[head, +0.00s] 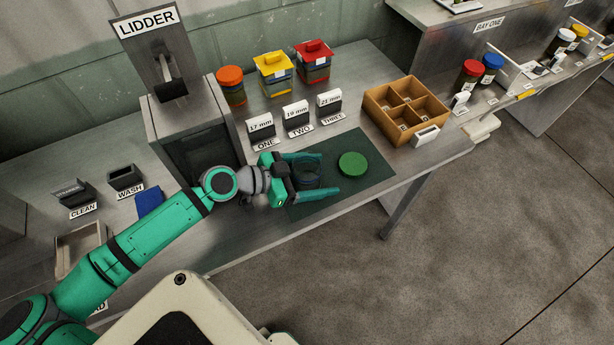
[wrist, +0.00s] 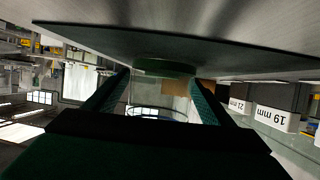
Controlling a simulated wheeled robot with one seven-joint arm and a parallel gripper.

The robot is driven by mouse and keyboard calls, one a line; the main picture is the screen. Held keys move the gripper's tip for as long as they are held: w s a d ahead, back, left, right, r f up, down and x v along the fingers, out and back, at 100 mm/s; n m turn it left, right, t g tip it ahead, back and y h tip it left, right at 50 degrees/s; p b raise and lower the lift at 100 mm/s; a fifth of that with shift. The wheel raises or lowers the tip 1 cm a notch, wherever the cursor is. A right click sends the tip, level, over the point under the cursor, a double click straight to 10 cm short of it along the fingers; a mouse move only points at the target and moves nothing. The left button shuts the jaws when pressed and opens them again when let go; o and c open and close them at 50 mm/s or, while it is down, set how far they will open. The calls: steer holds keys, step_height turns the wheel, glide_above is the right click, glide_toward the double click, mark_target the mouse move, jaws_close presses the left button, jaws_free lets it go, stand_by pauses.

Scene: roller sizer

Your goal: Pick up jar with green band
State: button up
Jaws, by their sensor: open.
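In the wrist view the jar's round rim (wrist: 150,113) shows between the fingers (wrist: 160,86).
The lidder (head: 165,70) stands behind my arm. Jars with orange (head: 230,77), yellow and red lids stand at the back. Label blocks (head: 297,118) line the mat's far side. A wooden divided box (head: 405,105) stands right. A blue cloth (head: 149,203) lies left.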

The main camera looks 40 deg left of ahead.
steer(key=shift+w+f, duration=0.1)
steer(key=shift+w, duration=0.05)
steer(key=c, duration=1.1)
steer(key=shift+d+r, duration=0.1)
steer(key=shift+r, duration=4.95)
